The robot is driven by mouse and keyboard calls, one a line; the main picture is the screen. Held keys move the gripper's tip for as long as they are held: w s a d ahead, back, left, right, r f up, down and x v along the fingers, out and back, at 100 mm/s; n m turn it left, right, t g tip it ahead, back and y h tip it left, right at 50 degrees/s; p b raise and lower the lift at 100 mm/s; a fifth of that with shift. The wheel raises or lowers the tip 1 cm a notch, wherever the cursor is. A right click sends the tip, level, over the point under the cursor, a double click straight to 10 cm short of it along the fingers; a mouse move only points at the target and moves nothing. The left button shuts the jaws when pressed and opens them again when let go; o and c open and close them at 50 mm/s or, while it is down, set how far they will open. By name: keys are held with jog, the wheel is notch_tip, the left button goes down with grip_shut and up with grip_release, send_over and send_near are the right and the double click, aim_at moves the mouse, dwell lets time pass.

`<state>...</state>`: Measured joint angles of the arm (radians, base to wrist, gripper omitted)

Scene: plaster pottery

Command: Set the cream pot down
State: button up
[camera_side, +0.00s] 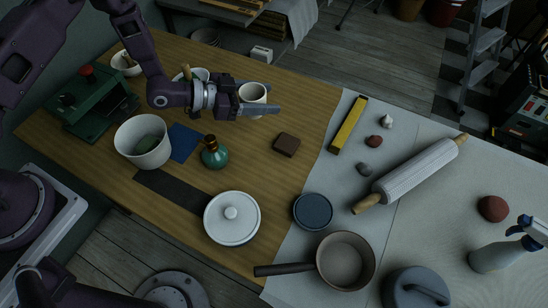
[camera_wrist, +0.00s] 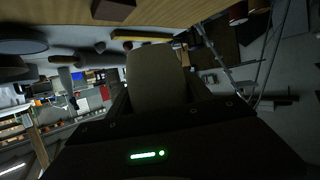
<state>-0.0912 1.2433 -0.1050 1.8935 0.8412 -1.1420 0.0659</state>
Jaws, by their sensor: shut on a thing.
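The cream pot (camera_side: 252,93) is a small, pale, open-topped vessel near the back edge of the wooden table, in the side view. My gripper (camera_side: 271,98) is shut on it, with one finger on each side of its body. The pot looks roughly upright in the side view. I cannot tell whether its base touches the table, since my fingers hide its lower part. In the wrist view the cream pot (camera_wrist: 157,78) fills the middle between my dark fingers, and the table (camera_wrist: 60,13) shows at the top edge.
A brown block (camera_side: 286,144) and a green bottle (camera_side: 215,152) stand in front of my gripper. A white bucket (camera_side: 142,142) and a lidded white pot (camera_side: 232,218) are further left and front. A yellow level (camera_side: 347,125) lies right. Bare wood surrounds the brown block.

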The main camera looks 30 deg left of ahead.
jog(key=s+d, duration=1)
jog(key=d, duration=0.3)
notch_tip(320, 180, down, 10)
jog(key=shift+f, duration=0.25)
jog(key=shift+f, duration=0.1)
jog(key=o, duration=1.5)
jog(key=shift+c, duration=0.2)
